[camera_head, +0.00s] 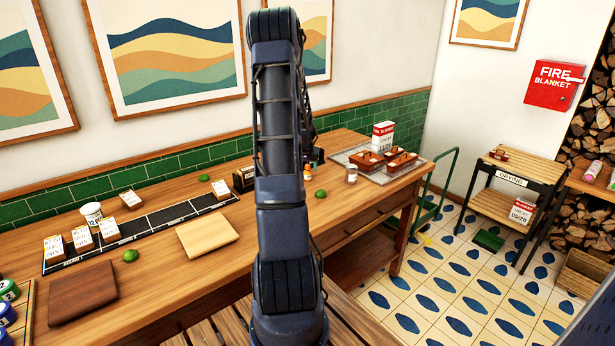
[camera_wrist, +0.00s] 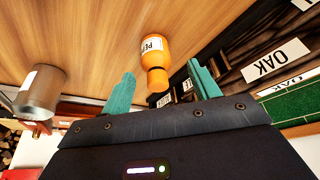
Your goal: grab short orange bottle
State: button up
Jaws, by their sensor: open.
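The short orange bottle (camera_wrist: 155,48) has a white label and an orange cap and stands on the wooden table. In the wrist view it appears between and just beyond the fingertips. My gripper (camera_wrist: 160,70) has two teal fingers, spread apart with the bottle's cap end in the gap. In the head view a small orange patch, seemingly the bottle (camera_head: 314,168), shows just right of my arm, which hides most of my gripper.
A metal can (camera_wrist: 38,90) stands left in the wrist view; a dark rack with OAK labels (camera_wrist: 275,60) is close on the right. On the table (camera_head: 290,240) are a tray with reddish boxes (camera_head: 366,161), a green lime-like object (camera_head: 320,193) and a wooden board (camera_head: 207,236).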

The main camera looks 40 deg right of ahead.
aim_at(308, 168)
jog(key=x, duration=0.4)
jog(key=shift+d, duration=0.25)
jog(key=c, duration=1.1)
